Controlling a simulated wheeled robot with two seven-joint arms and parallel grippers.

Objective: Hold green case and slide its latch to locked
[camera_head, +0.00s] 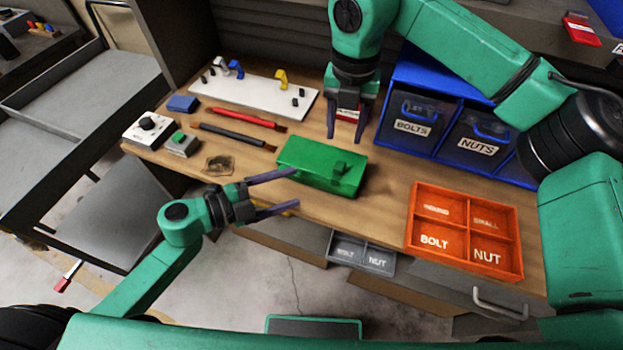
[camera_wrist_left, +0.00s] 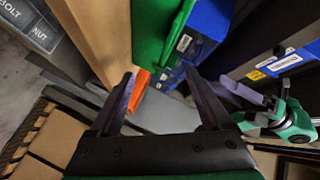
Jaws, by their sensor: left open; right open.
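The green case (camera_head: 310,169) lies flat on the wooden bench, with a raised green latch block (camera_head: 340,168) on its top toward the right end. It also shows in the left wrist view (camera_wrist_left: 153,35) at the top. My left gripper (camera_head: 296,189) is open at the case's near left side, its fingers pointing toward the case with nothing between them. Its fingers also show in the left wrist view (camera_wrist_left: 163,85). My right gripper (camera_head: 344,136) is open and points down above the bench behind the case. Whether the latch is locked I cannot tell.
An orange divided tray (camera_head: 411,222) stands right of the case. A blue rack (camera_head: 382,126) with bolts and nuts bins stands behind. A white pegboard (camera_head: 231,85), red and dark pens (camera_head: 228,135), and a control box (camera_head: 146,128) lie left. Bare wood (camera_head: 385,195) separates case and tray.

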